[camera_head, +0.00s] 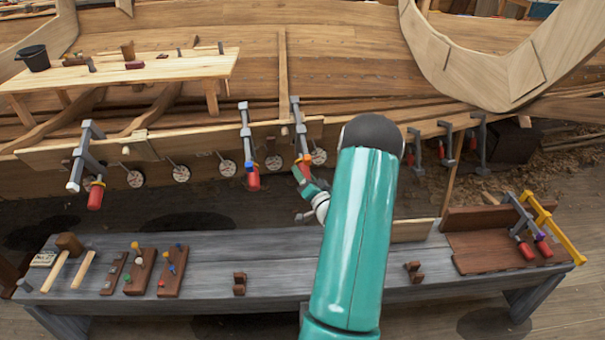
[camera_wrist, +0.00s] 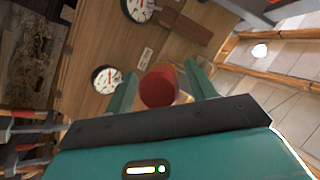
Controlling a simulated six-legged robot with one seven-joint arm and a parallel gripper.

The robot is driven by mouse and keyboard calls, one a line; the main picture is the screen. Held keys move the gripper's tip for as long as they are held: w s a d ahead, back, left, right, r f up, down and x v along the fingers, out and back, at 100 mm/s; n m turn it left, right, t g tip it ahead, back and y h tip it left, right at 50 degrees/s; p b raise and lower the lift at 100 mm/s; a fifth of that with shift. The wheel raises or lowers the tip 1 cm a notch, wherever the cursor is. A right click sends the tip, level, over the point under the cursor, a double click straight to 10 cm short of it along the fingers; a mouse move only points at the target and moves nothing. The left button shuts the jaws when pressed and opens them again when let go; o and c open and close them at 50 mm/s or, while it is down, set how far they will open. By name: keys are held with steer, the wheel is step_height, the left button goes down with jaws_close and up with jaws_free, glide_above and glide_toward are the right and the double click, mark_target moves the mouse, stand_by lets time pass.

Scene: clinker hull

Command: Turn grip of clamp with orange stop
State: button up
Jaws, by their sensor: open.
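The clamp with the orange stop (camera_head: 299,130) hangs on the plank edge near the middle of the head view. Its orange part (camera_head: 307,158) shows just above my gripper (camera_head: 304,174). Its red grip (camera_wrist: 159,87) is seen nearly end-on in the wrist view. It lies between the two teal fingers of my gripper (camera_wrist: 162,90), which are open with a gap on either side. In the head view my gripper and arm hide most of this grip.
A clamp with a blue stop (camera_head: 248,145) hangs close on the left, another clamp (camera_head: 84,155) farther left. Round dials (camera_head: 181,173) line the plank. A grey bench (camera_head: 220,245) with tools stands below. More clamps (camera_head: 446,143) hang at right.

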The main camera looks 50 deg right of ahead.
steer(key=v, duration=1.2)
steer(key=shift+s, duration=0.15)
steer(key=shift+a+r, duration=0.1)
